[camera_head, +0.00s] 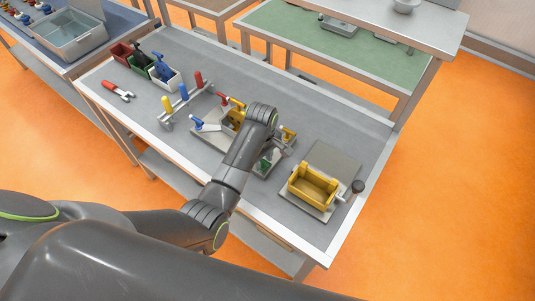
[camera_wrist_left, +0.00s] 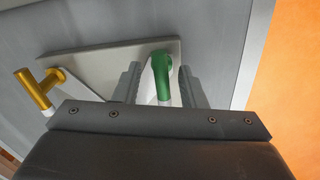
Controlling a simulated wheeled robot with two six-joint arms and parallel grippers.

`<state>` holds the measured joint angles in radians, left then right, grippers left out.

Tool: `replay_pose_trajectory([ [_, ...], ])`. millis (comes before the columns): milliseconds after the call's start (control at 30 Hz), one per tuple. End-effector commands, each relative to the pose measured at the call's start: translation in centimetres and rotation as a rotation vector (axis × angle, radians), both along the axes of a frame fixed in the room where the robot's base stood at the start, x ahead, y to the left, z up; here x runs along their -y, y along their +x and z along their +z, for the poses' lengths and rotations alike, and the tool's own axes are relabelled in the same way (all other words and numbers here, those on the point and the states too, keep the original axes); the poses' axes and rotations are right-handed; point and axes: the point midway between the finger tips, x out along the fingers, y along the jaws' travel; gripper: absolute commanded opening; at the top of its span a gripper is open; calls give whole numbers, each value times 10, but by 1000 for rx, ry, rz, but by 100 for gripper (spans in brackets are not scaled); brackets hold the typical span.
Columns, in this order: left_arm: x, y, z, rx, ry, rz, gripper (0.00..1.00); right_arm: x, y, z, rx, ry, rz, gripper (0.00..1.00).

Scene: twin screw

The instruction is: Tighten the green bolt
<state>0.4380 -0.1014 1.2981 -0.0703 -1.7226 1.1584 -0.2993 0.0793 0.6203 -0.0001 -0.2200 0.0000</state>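The green bolt (camera_head: 264,164) stands on a light grey plate near the middle of the workbench, partly hidden by my left arm. In the left wrist view the green bolt (camera_wrist_left: 162,68) shows a rounded green top with a white part beside it. My left gripper (camera_wrist_left: 160,82) reaches down over it, with one finger on each side. The fingers stand apart, with narrow gaps to the bolt, and I cannot tell whether either touches it. In the head view my left gripper (camera_head: 272,152) is mostly hidden behind its wrist. My right gripper is not in view.
A yellow-handled part (camera_wrist_left: 40,88) stands left of the bolt. A yellow box (camera_head: 314,186) sits in a fixture with a black knob (camera_head: 358,186) to the right.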

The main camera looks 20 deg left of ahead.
Motion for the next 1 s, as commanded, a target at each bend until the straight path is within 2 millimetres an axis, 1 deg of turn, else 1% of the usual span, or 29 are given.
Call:
replay_pose_trajectory([
  [33,-1,-3,-5,-1,0,2,37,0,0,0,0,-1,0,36],
  [100,-1,-5,-8,-1,-1,3,37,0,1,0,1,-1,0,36],
  [400,-2,-6,-10,0,0,4,37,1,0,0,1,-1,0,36],
  [467,-2,-6,-10,0,0,4,31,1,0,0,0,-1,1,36],
  [700,-2,-6,-10,0,0,4,0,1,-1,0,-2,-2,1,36],
  [1000,-2,-6,-10,0,0,-1,0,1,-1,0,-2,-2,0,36],
])
